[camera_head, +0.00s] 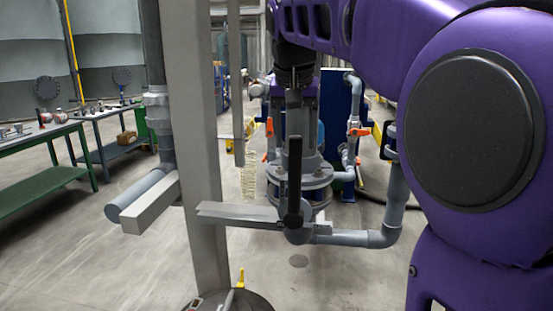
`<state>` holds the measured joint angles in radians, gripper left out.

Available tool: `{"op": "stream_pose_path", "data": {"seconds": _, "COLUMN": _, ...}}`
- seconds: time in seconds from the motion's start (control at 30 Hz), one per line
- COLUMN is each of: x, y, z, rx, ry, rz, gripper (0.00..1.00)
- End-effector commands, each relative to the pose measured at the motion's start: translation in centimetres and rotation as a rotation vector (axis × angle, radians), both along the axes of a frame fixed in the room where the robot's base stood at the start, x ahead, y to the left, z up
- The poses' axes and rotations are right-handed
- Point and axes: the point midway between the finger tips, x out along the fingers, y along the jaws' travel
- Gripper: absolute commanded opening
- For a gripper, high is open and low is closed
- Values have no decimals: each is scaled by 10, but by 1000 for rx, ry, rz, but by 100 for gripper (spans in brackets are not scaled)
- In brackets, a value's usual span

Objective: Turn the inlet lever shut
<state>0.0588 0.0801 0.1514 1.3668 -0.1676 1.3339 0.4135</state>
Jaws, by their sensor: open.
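A long black lever (294,182) stands upright in the picture on a grey valve body (298,234). The valve sits on a horizontal grey pipe (345,238), and the lever looks crosswise to it. No label shows that this is the inlet lever. My gripper (294,84) hangs above the lever's upper end and points down. It is open and appears to hold nothing. The fingertips are dark and small against the grey parts behind. I cannot tell the gap in depth between them and the lever.
A grey post (192,120) stands close on the left. Behind are a flanged vessel (302,185) and pipes with orange handles (358,132). A green workbench (45,180) stands at the far left. A round drum lid (230,302) is at the bottom. Some floor is clear.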

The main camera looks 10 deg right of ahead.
Motion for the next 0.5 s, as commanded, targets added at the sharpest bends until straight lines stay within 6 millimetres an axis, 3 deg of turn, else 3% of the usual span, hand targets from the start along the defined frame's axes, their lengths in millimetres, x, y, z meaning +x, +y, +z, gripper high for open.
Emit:
{"op": "stream_pose_path", "data": {"seconds": 0.2, "x": 14, "y": -5, "z": -38, "rx": -1, "ry": 4, "rz": -1, "gripper": 68}}
{"op": "stream_pose_path", "data": {"seconds": 0.5, "x": 23, "y": -8, "z": -58, "rx": -1, "ry": 1, "rz": 0, "gripper": 68}}
